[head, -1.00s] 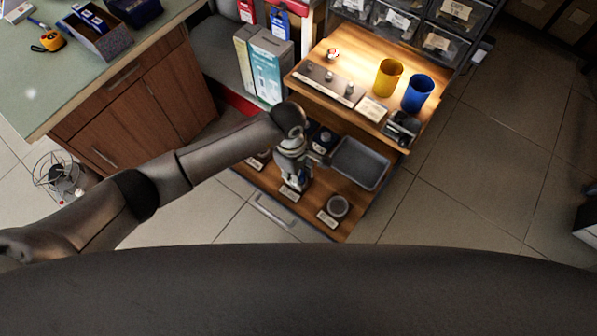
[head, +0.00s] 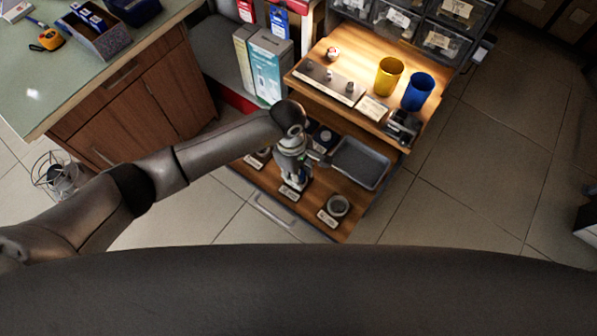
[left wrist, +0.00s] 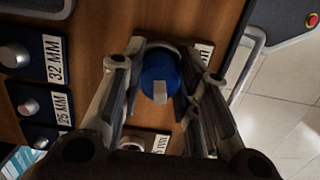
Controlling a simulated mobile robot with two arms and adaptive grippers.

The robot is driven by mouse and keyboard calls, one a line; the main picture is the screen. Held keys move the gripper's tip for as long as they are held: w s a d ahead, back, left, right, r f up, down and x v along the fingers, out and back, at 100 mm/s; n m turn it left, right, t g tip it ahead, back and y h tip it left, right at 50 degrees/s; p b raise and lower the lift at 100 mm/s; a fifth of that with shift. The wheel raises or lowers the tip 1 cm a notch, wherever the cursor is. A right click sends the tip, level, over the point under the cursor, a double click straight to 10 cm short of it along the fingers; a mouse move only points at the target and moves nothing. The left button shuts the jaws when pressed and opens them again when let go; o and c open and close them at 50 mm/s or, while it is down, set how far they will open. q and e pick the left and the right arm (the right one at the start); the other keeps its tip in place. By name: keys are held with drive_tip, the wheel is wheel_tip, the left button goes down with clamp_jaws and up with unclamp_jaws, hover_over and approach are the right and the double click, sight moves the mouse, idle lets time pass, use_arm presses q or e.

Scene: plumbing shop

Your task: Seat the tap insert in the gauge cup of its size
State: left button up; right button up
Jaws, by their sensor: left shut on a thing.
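My left gripper (head: 294,180) points down over the lower wooden drawer, among the gauge cups. In the left wrist view its fingers (left wrist: 158,92) are shut on the tap insert (left wrist: 158,72), a round blue body with a grey tab. Gauge cups labelled 32 MM (left wrist: 14,56) and 25 MM (left wrist: 28,107) stand to the left in that view. In the head view a round grey cup (head: 338,205) stands near the drawer's front right. The label by the insert is partly covered. Whether the insert sits in a cup below is hidden. My right gripper is not in view.
A grey tray (head: 361,163) lies right of my gripper in the drawer. The shelf above holds a metal strip (head: 327,83) with small parts, a yellow cup (head: 389,77) and a blue cup (head: 418,92).

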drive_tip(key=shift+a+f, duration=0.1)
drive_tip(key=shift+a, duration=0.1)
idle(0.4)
use_arm(q)
drive_tip(key=shift+r, duration=0.1)
drive_tip(key=shift+r+p, duration=0.45)
drive_tip(key=shift+r, duration=0.15)
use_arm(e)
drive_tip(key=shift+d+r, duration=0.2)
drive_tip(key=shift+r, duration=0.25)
use_arm(q)
drive_tip(key=shift+f+b, duration=0.25)
drive_tip(key=shift+b, duration=0.2)
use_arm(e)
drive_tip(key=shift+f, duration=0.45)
use_arm(q)
drive_tip(key=shift+f, duration=0.25)
drive_tip(key=shift+b, duration=0.35)
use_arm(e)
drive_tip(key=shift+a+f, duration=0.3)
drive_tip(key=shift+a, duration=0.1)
use_arm(q)
drive_tip(key=shift+f, duration=0.35)
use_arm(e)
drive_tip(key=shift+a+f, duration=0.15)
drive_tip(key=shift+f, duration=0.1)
use_arm(q)
drive_tip(key=shift+r, duration=0.2)
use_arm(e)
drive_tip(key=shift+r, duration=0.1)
